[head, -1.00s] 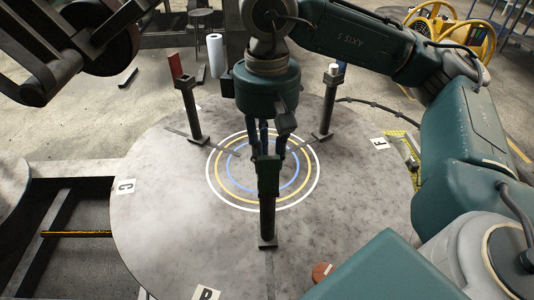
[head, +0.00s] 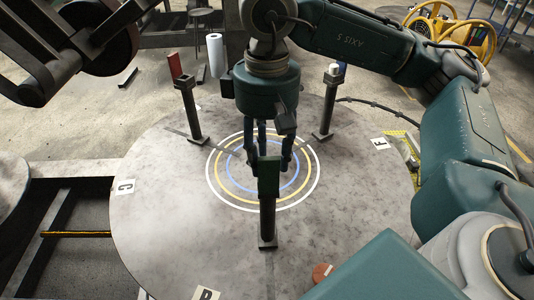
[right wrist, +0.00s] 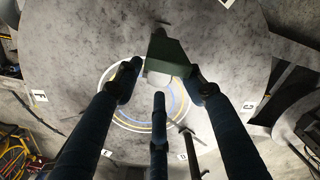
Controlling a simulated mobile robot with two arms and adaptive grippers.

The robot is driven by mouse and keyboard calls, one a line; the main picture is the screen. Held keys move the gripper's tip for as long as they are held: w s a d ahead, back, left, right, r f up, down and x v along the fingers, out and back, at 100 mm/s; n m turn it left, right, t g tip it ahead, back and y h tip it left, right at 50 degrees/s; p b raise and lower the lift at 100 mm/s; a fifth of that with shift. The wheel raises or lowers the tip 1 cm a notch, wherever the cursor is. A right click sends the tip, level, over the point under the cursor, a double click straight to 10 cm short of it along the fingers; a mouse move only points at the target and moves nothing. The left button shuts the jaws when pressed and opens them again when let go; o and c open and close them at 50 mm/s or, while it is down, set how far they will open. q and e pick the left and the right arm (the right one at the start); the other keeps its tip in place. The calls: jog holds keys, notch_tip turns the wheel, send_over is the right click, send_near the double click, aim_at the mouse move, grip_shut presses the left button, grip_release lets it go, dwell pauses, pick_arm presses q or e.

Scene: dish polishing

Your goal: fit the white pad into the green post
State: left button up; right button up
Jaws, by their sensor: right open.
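The green post (head: 267,219) stands upright at the front of the round table, a dark post with a green plate (head: 268,177) at its top. In the right wrist view the green plate (right wrist: 170,53) is close ahead. A small white shape, which looks like the white pad (right wrist: 158,78), shows beside this plate between my fingers. In the head view the plate hides it, so how deep it sits cannot be told. My right gripper (head: 274,160) is open at the post top, its blue fingers spread around it. My left gripper is not in view.
Another post (head: 192,112) with a red plate (head: 175,66) stands back left. A post (head: 325,112) with a white piece (head: 334,68) on top stands back right. A reddish disc (head: 322,272) lies at the front edge. The table (head: 165,215) is clear on the left.

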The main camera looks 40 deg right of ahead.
jog(key=shift+s+r, duration=0.1)
notch_tip(320, 180, up, 12)
dwell(0.6)
